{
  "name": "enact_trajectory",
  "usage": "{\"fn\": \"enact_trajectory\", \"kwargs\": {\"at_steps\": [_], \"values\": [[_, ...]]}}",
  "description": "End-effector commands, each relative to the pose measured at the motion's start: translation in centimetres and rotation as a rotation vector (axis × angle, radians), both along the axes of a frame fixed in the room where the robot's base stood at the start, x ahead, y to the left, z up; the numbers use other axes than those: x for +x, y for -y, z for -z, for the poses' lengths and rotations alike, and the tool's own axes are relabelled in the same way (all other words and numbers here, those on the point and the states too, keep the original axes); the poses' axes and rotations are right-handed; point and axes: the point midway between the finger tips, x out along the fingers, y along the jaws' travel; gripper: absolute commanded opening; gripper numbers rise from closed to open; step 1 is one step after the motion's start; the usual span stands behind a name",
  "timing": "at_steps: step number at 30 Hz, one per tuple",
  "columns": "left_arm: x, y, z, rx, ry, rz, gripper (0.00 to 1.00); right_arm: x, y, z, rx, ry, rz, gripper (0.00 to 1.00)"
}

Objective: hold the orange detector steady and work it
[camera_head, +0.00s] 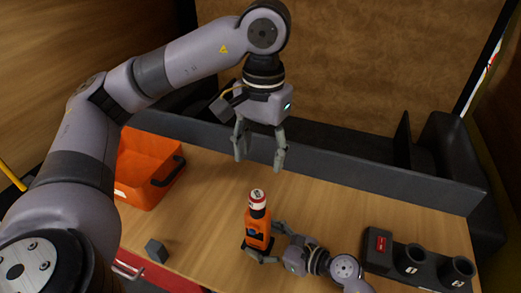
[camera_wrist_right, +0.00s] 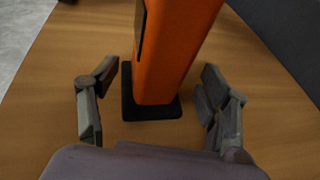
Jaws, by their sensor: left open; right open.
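The orange detector (camera_head: 257,231) stands upright on the wooden table, with a black neck and a red-and-white top. In the right wrist view its orange body (camera_wrist_right: 172,50) rises from a dark square base (camera_wrist_right: 151,106). My right gripper (camera_head: 264,243) is low at the table, open, with its fingers on either side of the detector; in the right wrist view the fingers (camera_wrist_right: 158,100) stand apart from the body. My left gripper (camera_head: 259,160) hangs open and empty, pointing down above and behind the detector's top.
An orange bin (camera_head: 146,168) with a black handle stands at the left. A small grey block (camera_head: 156,250) lies near the front left. A black holder (camera_head: 425,268) with round cups sits at the right. A dark low wall (camera_head: 340,150) runs along the back.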

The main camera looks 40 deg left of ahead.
Motion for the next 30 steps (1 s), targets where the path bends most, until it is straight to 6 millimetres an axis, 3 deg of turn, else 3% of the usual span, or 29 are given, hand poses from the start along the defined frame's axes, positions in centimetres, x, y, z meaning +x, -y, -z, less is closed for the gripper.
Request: {"fn": "enact_trajectory", "kwargs": {"at_steps": [18,30], "values": [[0.0,0.0,0.0,0.000,0.000,0.000,0.53,0.0,10.3,-3.0,-0.004,-0.001,0.000,0.71],[0.0,0.0,0.0,0.000,0.000,0.000,0.53,0.0,11.3,-3.4,-0.002,-0.002,0.000,0.71]]}}
